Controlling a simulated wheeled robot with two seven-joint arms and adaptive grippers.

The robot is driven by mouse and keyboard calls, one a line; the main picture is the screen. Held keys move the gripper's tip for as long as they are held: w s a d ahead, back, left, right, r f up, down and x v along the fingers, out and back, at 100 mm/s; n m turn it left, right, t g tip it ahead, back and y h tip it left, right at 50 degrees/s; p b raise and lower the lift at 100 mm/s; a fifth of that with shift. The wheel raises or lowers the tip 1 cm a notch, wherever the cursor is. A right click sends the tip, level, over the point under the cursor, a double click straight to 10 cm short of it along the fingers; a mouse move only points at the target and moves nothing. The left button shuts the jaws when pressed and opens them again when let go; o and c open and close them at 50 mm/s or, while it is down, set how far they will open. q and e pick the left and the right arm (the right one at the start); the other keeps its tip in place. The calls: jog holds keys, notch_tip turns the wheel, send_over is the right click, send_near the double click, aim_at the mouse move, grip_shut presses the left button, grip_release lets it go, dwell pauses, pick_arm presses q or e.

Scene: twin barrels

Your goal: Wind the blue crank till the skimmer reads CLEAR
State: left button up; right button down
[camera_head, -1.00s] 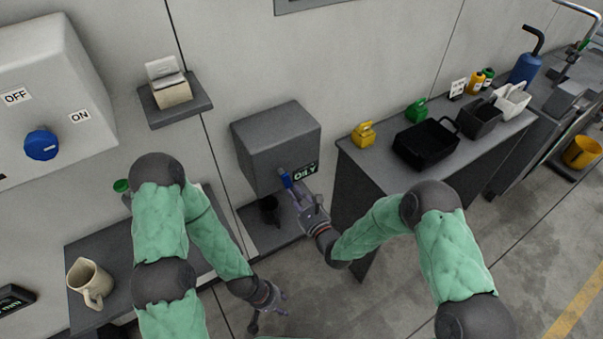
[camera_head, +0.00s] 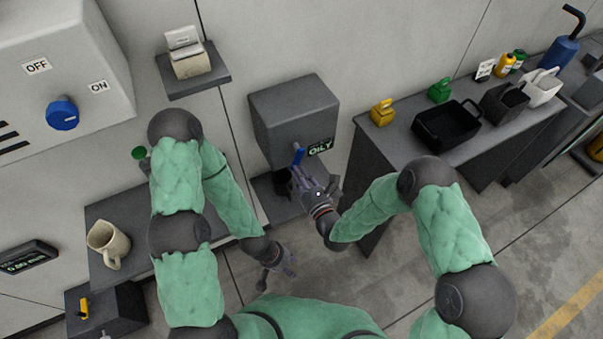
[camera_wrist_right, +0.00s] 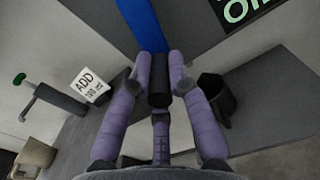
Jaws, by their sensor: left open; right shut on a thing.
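The skimmer is a grey box (camera_head: 290,112) on the wall, with a display (camera_head: 320,147) reading OILY in green letters. The blue crank (camera_head: 299,156) is on its front; its blue arm (camera_wrist_right: 142,22) also shows in the right wrist view. My right gripper (camera_head: 301,174) is at the crank's lower end. In the wrist view its purple fingers (camera_wrist_right: 160,78) are shut around the crank's dark cylindrical handle (camera_wrist_right: 158,92). My left gripper (camera_head: 284,265) is open and empty, lower and left of the skimmer, apart from it.
A shelf under the skimmer holds a dark cup (camera_wrist_right: 216,98). A bench (camera_head: 372,148) at right carries a black tray (camera_head: 447,128), bins and small cans. At left are a beige jug (camera_head: 107,244) and a panel with a blue knob (camera_head: 62,113).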

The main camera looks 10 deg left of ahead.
dwell(0.3)
jog(key=c, duration=1.2)
grip_release()
jog(key=shift+a, duration=0.1)
jog(key=shift+o, duration=0.2)
jog(key=shift+s, duration=0.1)
jog(key=v, duration=1.2)
